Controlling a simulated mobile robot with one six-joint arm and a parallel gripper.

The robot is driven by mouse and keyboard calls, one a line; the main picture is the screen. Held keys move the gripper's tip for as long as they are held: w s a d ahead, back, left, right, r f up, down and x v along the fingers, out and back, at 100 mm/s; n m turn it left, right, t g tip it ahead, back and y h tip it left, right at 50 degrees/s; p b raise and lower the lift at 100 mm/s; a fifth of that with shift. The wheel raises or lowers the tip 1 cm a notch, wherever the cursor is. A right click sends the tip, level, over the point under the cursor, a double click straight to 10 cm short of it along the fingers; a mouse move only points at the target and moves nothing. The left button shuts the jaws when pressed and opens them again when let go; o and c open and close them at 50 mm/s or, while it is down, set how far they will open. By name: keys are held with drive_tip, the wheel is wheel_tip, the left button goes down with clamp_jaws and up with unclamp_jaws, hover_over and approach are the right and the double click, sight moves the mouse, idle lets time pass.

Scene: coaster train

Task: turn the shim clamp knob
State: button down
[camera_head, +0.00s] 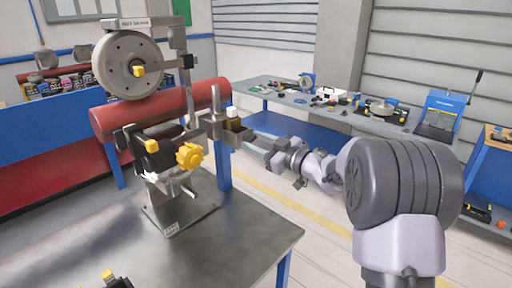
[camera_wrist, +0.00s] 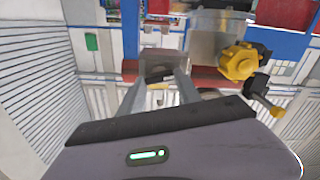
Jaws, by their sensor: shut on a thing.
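A yellow lobed knob (camera_head: 190,155) sticks out from the metal stand (camera_head: 182,205) on the dark table; I cannot tell for sure that it is the shim clamp knob. In the wrist view a yellow knob (camera_wrist: 239,63) is right of my fingers and apart from them. My gripper (camera_head: 236,134) is at the stand's right side, by a grey post (camera_head: 215,103). In the wrist view my gripper (camera_wrist: 160,78) has its two fingers converging on a grey block-like part (camera_wrist: 160,64), and it is shut on that part. The exact contact is too small to see.
A grey wheel (camera_head: 128,66) stands high on the stand, with a red cylinder (camera_head: 160,108) behind. A black part with a yellow cap (camera_head: 152,146) is left of the yellow knob. A bench with tools (camera_head: 340,106) is at the back right. Floor is clear between the tables.

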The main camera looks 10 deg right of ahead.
drive_tip(key=n+b, duration=0.1)
drive_tip(key=n, duration=0.1)
drive_tip(key=n+b, duration=0.2)
drive_tip(key=n, duration=0.1)
drive_tip(key=n+b, duration=0.2)
drive_tip(key=shift+f, duration=0.25)
drive_tip(key=n+b, duration=0.4)
drive_tip(key=n, duration=0.1)
drive_tip(key=shift+a, duration=0.1)
drive_tip(key=shift+n+b, duration=0.75)
drive_tip(key=shift+n, duration=0.55)
drive_tip(key=shift+r, duration=0.1)
drive_tip(key=c, duration=0.8)
unclamp_jaws()
drive_tip(key=shift+c, duration=0.2)
drive_tip(key=p+v, duration=0.3)
drive_tip(key=v, duration=1.4)
drive_tip(key=shift+s, duration=0.2)
